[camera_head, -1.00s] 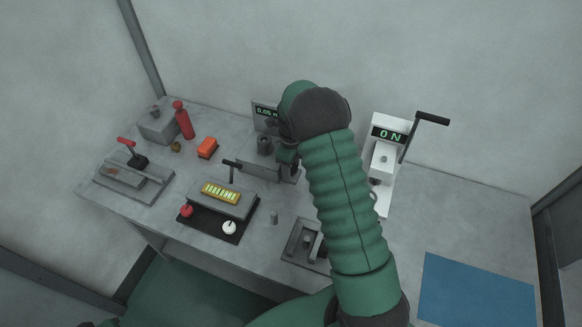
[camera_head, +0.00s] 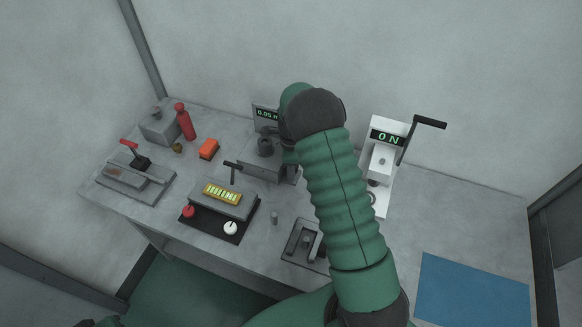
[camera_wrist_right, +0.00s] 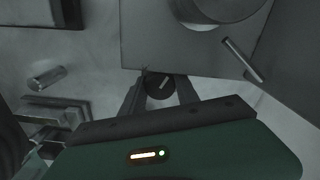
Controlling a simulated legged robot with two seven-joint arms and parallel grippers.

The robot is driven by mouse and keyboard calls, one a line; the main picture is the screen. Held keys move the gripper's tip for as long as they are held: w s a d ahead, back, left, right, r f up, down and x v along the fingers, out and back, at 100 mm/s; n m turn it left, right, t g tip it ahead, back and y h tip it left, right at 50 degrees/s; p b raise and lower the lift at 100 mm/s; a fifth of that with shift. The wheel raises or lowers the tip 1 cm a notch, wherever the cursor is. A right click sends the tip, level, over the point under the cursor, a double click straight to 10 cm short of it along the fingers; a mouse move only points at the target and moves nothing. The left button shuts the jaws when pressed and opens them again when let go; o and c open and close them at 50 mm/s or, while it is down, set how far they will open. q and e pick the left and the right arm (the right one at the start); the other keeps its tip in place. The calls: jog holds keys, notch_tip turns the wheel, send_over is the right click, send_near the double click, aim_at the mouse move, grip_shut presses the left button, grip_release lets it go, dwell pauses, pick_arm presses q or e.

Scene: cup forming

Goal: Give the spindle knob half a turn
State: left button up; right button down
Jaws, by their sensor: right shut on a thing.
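The spindle knob (camera_wrist_right: 160,86) is a small dark round knob with a pale line across its face, in the right wrist view. My right gripper (camera_wrist_right: 159,92) is shut on it, one finger on each side. In the head view my right arm covers the gripper and the knob. The grey gauge unit (camera_head: 259,169) beside my arm has a dark cylinder (camera_head: 265,146) on top and a small display (camera_head: 266,114) reading about 0.05, partly covered. My left gripper does not show.
A white press (camera_head: 380,185) with a black lever and a display reading ON stands right of my arm. A black panel (camera_head: 213,228) with a yellow display block and red and white buttons lies left. A red bottle (camera_head: 186,124) stands behind. The bench's right part is clear around a blue mat (camera_head: 470,291).

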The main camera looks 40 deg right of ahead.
jog(key=shift+d, duration=0.1)
jog(key=c, duration=0.9)
grip_release()
jog(key=m+b, duration=0.1)
jog(key=m, duration=0.2)
jog(key=shift+f+b, duration=0.25)
jog(key=shift+b, duration=0.15)
jog(key=shift+w+r+m, duration=0.1)
jog(key=shift+r+m, duration=0.35)
jog(key=shift+m, duration=0.45)
notch_tip(320, 180, up, 16)
jog(key=r, duration=0.1)
jog(key=s+a+r+n+t+p, duration=0.1)
jog(key=s+a+n+p, duration=0.4)
jog(key=a+n, duration=0.5)
jog(key=s+a+r+n+t+p, duration=0.1)
jog(key=s+a+n+p, duration=0.3)
jog(key=n, duration=1.5)
jog(key=s+a, duration=0.4)
jog(key=a, duration=0.3)
jog(key=shift+s+r+p, duration=0.2)
jog(key=shift+s+p, duration=0.05)
jog(key=shift+p, duration=0.15)
